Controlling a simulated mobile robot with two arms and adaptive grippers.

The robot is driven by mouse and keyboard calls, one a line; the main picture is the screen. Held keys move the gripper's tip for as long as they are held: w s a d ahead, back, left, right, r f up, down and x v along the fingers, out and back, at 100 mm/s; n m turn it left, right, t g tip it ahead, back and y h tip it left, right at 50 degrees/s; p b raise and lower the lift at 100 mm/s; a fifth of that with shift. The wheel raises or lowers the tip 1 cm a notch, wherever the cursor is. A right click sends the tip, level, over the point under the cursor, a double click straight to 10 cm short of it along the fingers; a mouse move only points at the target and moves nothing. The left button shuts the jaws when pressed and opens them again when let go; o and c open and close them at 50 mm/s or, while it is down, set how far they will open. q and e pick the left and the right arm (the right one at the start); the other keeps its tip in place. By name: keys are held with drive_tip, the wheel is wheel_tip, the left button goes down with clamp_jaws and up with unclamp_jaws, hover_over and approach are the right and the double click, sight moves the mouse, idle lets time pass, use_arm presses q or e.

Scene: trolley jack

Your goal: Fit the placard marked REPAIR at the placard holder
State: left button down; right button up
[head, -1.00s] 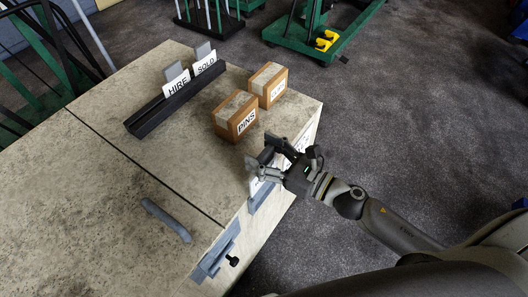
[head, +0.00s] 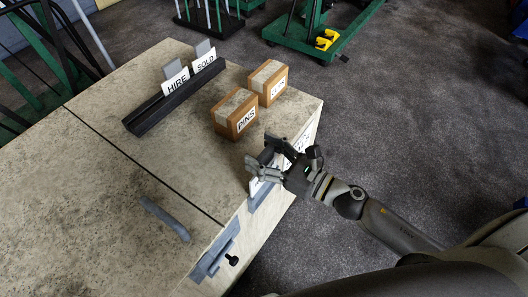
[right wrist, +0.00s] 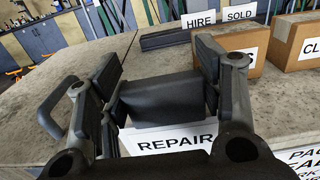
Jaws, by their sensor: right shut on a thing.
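The placard marked REPAIR (right wrist: 178,142) is white with black letters and a dark grip block (right wrist: 160,98) on top. My right gripper (head: 262,166) is shut on this block, with a finger on each side, at the right edge of the bench. In the head view a strip of the white placard (head: 257,186) shows below the fingers. A blue-grey holder (head: 263,197) on the bench edge is just under it. I cannot tell whether the placard's lower edge sits inside it. My left gripper is not in view.
A black rail (head: 150,116) on the bench bears placards HIRE (head: 176,82) and SOLD (head: 205,62). Two cardboard boxes, PINS (head: 225,117) and another (head: 262,83), stand near the gripper. A grey handle (head: 165,218) and a blue-grey bracket with a knob (head: 213,258) are nearer.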

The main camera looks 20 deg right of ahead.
drive_tip(key=shift+f, duration=0.3)
drive_tip(key=shift+s+d+f+b, duration=0.1)
drive_tip(key=shift+d+f+b, duration=0.1)
drive_tip(key=shift+f+b, duration=0.3)
drive_tip(key=shift+r, duration=0.15)
drive_tip(key=shift+a+r+p, duration=0.15)
drive_tip(key=shift+r+p, duration=0.25)
drive_tip(key=shift+r, duration=0.1)
drive_tip(key=shift+r, duration=0.1)
idle(0.4)
idle(0.7)
